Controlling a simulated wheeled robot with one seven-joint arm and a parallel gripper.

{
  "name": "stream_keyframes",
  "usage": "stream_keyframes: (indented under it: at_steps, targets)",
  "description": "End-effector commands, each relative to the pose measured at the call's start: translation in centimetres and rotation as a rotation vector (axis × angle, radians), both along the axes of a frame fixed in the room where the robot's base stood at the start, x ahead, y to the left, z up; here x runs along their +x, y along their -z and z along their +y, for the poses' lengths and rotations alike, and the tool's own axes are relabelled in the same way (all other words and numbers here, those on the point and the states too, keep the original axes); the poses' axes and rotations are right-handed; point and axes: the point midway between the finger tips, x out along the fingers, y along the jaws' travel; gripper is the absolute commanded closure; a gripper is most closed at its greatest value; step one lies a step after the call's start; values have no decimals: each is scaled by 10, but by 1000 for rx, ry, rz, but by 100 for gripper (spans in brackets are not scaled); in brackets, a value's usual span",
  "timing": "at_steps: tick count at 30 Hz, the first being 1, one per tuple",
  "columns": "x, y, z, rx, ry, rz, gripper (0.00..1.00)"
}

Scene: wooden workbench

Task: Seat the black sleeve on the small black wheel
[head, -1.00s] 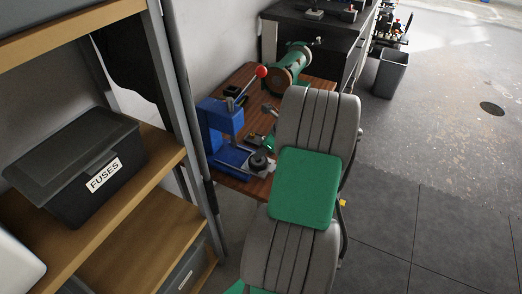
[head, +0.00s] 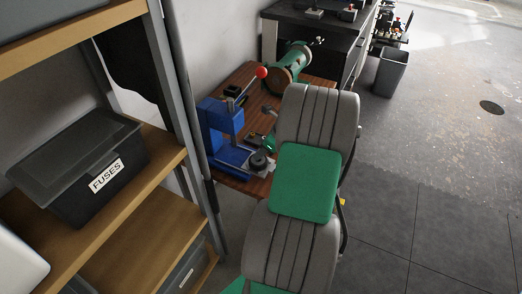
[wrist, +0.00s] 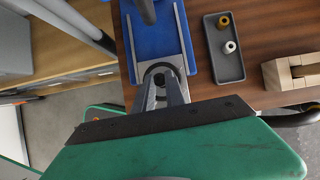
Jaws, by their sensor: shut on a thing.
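My gripper (wrist: 161,88) is in the wrist view, its two grey fingers closed in on a black ring-shaped part, which I take to be the black sleeve (wrist: 158,67). The sleeve is over a grey metal plate at the front of the blue press. A round black part (head: 259,161) shows at that place in the head view; whether it is the sleeve, the small black wheel or both is unclear. I cannot separate the wheel from the sleeve in the wrist view, nor tell whether they touch. My arm hides most of the gripper in the head view.
The blue press (head: 218,125) with a red-knobbed lever stands on the wooden bench (head: 238,184). Its ram (wrist: 146,10) is close by. A grey tray (wrist: 229,68) with two small spools and a wooden block (wrist: 291,72) lie to the right. A shelf with a fuses box (head: 78,170) stands left.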

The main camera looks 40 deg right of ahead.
Motion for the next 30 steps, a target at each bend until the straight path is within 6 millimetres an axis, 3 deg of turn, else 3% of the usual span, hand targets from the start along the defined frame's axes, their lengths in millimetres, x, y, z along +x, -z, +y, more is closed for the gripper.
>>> stream_keyframes:
  at_steps: [30]
  targets:
    - [0, 14, 0, -1, 0, 0, 100]
